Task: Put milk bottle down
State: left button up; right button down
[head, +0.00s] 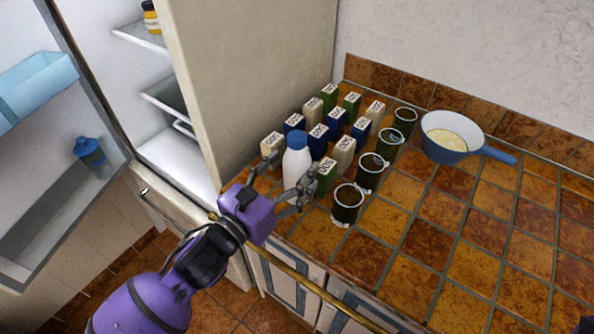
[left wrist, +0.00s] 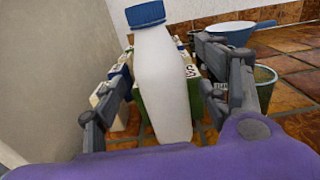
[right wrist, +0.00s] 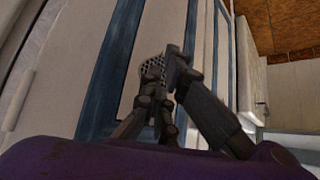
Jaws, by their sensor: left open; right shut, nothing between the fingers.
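The white milk bottle (head: 296,172) with a blue cap stands upright on the tiled counter, near its front edge beside the fridge. My left gripper (head: 283,178) is open around it, with one finger on each side. In the left wrist view the bottle (left wrist: 163,85) stands between the spread fingers (left wrist: 165,95), with gaps visible on both sides. The bottle's base is hidden by the purple gripper body. My right gripper (right wrist: 165,75) is shut and empty, in front of the cabinet doors below the counter.
Several boxes (head: 336,119) stand in rows right behind the bottle. Several dark glasses (head: 348,205) stand to its right, and a blue pan (head: 453,140) lies farther back. The fridge (head: 250,80) stands open at left. The counter's right part (head: 470,260) is clear.

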pick_arm(q)
jog(key=shift+w+d, duration=0.35)
jog(key=shift+w, duration=0.15)
jog(key=c, duration=1.6)
jog(key=shift+r, duration=0.1)
grip_shut()
